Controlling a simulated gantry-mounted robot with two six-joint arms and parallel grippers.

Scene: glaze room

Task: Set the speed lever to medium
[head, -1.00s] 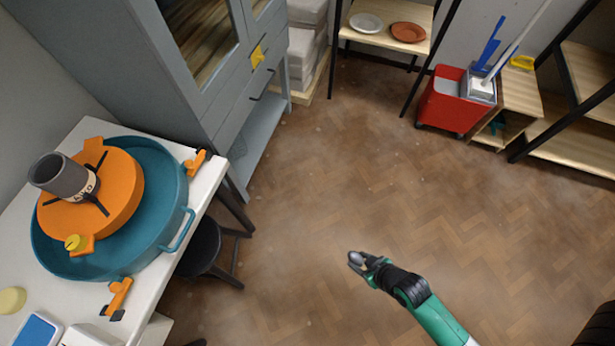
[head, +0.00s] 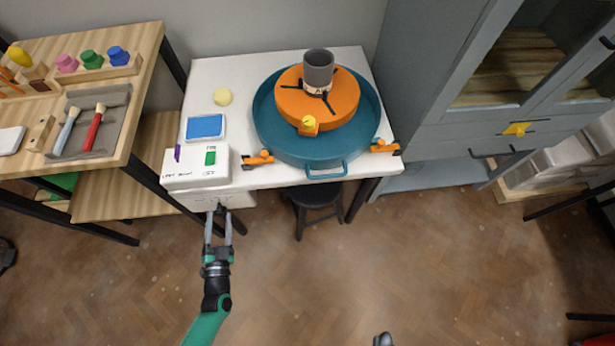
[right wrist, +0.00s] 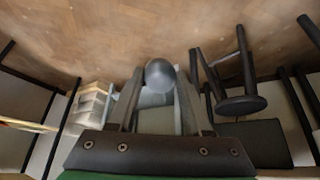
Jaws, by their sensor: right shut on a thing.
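The white control box (head: 196,170) with purple and green switches stands at the table's front left corner. A small dark lever (head: 218,208) sticks out low on its front side. My left gripper (head: 219,214) reaches up to it with its two long fingers apart, tips around or just beside the lever; contact cannot be told. The lever's scale markings are too small to read. My right gripper (right wrist: 160,88) is shut on a dark grey ball (right wrist: 160,74), away from the box. That ball also shows at the head view's bottom edge (head: 383,340).
A black stool (head: 315,195) stands below. A wooden shelf (head: 140,75) is at left.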

